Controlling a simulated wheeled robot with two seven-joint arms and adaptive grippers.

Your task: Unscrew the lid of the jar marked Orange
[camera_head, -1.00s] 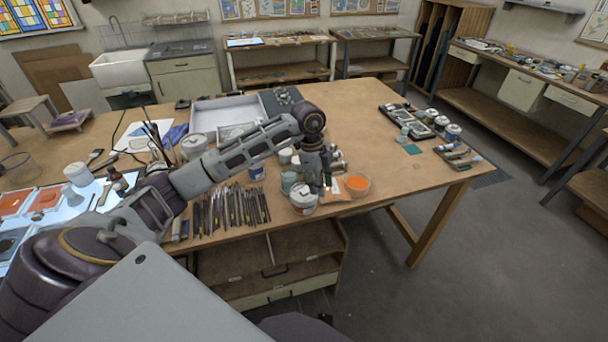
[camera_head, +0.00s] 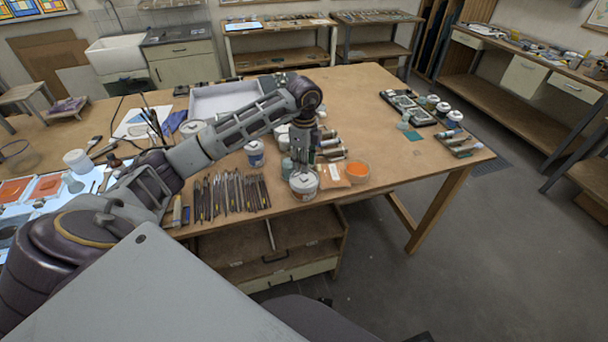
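A white lidded jar (camera_head: 304,185) stands near the front edge of the wooden table; its label is too small to read, so I cannot confirm that it is the one marked Orange. My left gripper (camera_head: 304,164) points down right over this jar, its fingertips at or just above the lid. The fingers are small and dark, and whether they touch or grip the lid cannot be told. Another white-lidded jar (camera_head: 255,153) stands to the left, behind the brushes. More jars behind my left gripper are partly hidden by it. My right gripper is not in view.
A packet (camera_head: 333,175) and a glass dish of orange powder (camera_head: 357,171) stand close on the jar's right. Several brushes and tools (camera_head: 230,194) lie on its left. A grey tray (camera_head: 225,98) is behind my arm. The right middle of the table (camera_head: 372,125) is clear.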

